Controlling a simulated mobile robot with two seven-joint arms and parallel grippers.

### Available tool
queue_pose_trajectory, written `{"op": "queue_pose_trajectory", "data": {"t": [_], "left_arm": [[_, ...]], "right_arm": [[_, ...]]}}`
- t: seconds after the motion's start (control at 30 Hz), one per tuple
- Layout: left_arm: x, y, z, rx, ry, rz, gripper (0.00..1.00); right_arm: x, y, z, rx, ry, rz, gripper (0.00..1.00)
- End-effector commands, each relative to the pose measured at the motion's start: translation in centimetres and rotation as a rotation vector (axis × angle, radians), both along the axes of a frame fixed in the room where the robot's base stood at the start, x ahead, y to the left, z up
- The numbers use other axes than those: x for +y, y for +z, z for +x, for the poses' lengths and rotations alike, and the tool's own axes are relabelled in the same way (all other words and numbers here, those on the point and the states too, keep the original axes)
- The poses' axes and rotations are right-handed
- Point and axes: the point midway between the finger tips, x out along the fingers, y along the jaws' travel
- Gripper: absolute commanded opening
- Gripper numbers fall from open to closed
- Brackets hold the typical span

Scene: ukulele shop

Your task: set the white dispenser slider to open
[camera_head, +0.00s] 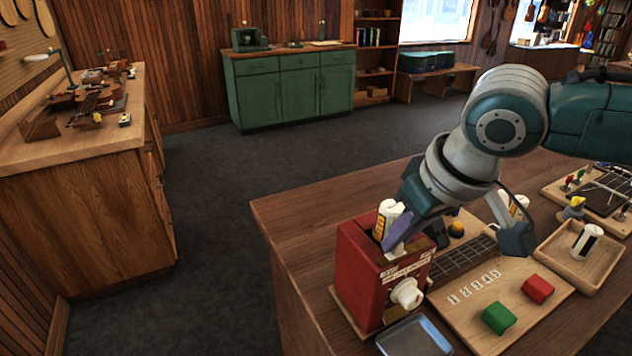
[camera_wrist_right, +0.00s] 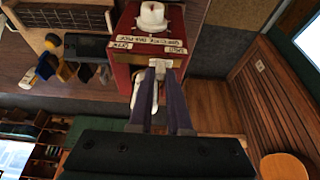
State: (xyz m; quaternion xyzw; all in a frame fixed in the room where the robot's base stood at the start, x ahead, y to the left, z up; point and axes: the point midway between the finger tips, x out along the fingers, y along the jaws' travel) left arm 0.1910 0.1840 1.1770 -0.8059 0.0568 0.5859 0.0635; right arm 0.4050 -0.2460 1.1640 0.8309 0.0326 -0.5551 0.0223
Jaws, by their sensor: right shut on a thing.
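The red dispenser (camera_head: 358,275) stands near the left front part of the table, with a round white knob (camera_head: 407,292) on its front. A white bottle-like piece with a yellow label (camera_head: 386,219) sits in its top. In the right wrist view the dispenser (camera_wrist_right: 122,78) is seen from above, with the white slider (camera_wrist_right: 160,64) on its top between small labels too blurred to read surely. My right gripper (camera_head: 391,245) reaches down onto the dispenser's top. Its purple fingers (camera_wrist_right: 160,74) are closed on the slider, which they partly hide. My left gripper is not in view.
Right of the dispenser lie a wooden board (camera_head: 465,318) with green (camera_head: 498,318) and red (camera_head: 538,289) blocks and a fretboard (camera_head: 462,260). A wooden tray (camera_head: 610,262) holds a white cylinder (camera_head: 587,241). A metallic tray (camera_head: 412,338) sits close in front. The table's left edge is near.

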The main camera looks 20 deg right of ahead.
Motion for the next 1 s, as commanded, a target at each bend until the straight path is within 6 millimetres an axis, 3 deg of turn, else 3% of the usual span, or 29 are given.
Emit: {"op": "queue_pose_trajectory", "data": {"t": [0.87,1.0], "left_arm": [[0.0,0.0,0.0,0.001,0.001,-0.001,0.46],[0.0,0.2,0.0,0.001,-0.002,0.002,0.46]], "right_arm": [[0.0,0.0,0.0,0.0,0.0,0.0,0.0],[-1.2,0.0,0.1,0.003,-0.003,-0.002,0.0]]}}
